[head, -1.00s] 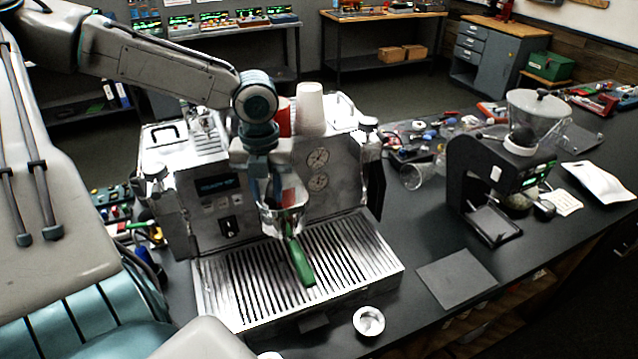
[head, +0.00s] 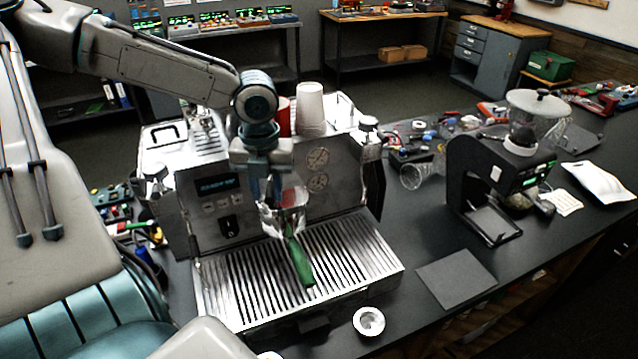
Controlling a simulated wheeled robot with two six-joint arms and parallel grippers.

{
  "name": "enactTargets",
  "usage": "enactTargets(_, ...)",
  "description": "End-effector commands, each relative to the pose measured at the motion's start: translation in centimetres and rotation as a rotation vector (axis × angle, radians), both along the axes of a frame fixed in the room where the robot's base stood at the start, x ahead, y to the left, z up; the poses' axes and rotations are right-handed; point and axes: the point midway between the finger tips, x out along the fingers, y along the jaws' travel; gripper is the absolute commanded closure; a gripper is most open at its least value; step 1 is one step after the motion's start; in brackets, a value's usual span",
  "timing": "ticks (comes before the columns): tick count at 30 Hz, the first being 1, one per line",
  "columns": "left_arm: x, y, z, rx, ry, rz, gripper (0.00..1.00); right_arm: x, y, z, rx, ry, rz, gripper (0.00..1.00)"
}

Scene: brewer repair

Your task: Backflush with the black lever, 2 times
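The steel espresso machine (head: 346,185) stands on the dark bench, with its slatted drip tray (head: 345,250) in front. A portafilter with a green handle (head: 301,262) sits under the brew group, its handle pointing toward me over the tray. My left gripper (head: 268,192) points down in front of the group, just above the portafilter; its fingertips blend with the shiny metal, so their gap is unclear. I cannot make out the black lever; the gripper covers much of the group. A small black switch (head: 229,226) shows on the front panel. My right gripper is out of view.
A white cup stack (head: 310,108) and a red cup (head: 284,117) stand on the machine. A small metal basket (head: 368,321) lies before the tray. A grey mat (head: 456,279) and a black grinder (head: 477,185) are to the right. Cluttered small parts lie behind.

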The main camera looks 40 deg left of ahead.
Motion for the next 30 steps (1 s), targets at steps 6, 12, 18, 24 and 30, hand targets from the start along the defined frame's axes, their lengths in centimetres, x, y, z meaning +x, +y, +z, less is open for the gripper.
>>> enactTargets(6, 0.6, -0.6, 0.0, 0.005, 0.002, 0.106, 0.73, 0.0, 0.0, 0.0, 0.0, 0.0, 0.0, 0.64)
enactTargets(12, 1.2, -1.1, 0.0, 0.006, 0.002, 0.205, 0.73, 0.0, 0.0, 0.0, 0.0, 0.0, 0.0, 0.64)
enactTargets(18, 1.8, -1.7, 0.0, 0.005, 0.001, 0.312, 0.73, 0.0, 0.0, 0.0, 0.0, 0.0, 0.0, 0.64)
enactTargets(24, 2.6, -2.2, 0.0, 0.005, 0.001, 0.428, 0.73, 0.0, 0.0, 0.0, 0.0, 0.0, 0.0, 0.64)
enactTargets(30, 3.5, -2.6, 0.0, 0.003, 0.001, 0.55, 0.73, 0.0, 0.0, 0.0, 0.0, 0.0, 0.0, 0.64)
